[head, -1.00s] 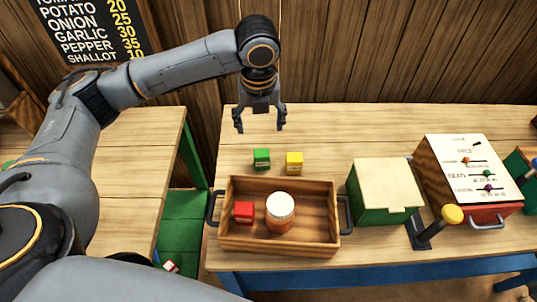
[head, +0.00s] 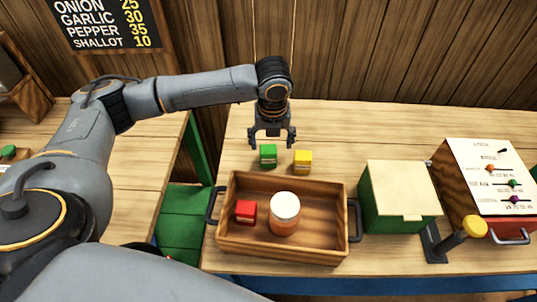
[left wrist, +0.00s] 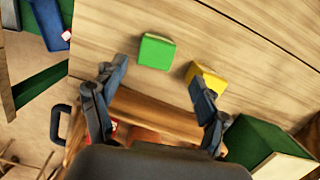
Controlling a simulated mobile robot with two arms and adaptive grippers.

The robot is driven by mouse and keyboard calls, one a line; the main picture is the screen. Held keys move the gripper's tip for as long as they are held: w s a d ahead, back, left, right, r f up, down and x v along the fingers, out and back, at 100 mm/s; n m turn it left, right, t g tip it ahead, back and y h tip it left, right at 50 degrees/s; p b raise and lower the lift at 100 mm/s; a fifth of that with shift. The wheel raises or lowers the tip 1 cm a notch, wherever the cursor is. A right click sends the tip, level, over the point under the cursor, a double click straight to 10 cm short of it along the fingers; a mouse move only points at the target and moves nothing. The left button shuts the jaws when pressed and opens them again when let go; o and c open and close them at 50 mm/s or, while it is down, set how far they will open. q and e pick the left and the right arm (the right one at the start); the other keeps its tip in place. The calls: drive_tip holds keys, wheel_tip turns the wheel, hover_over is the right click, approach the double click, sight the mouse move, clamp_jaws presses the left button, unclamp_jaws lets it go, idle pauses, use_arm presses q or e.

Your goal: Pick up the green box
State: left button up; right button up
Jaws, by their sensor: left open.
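The small green box (head: 268,155) stands on the wooden table behind the tray. In the left wrist view the green box (left wrist: 156,51) lies ahead of the fingertips, between their lines. My left gripper (head: 272,138) points down, open and empty, just above and behind the green box. In the left wrist view its two fingers (left wrist: 160,85) are spread wide, with the right finger overlapping part of the yellow box. I cannot see contact with either box. My right gripper is not in view.
A yellow box (head: 302,162) stands close to the right of the green one. A wooden tray (head: 325,192) in front holds a red box (head: 246,211) and a jar (head: 285,212). A larger green case (head: 375,205) stands right. The table behind the boxes is clear.

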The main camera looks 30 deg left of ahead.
sight(268, 149)
use_arm(q)
drive_tip(key=f, duration=0.1)
drive_tip(key=a+f+p, duration=0.1)
drive_tip(key=f, duration=0.1)
drive_tip(key=w+f, duration=0.1)
drive_tip(key=f, duration=0.1)
drive_tip(key=shift+a+f, duration=0.2)
drive_tip(key=shift+a, duration=0.05)
drive_tip(key=shift+c, duration=0.2)
drive_tip(key=c, duration=1.2)
drive_tip(key=shift+r, duration=0.1)
drive_tip(key=shift+c, duration=0.2)
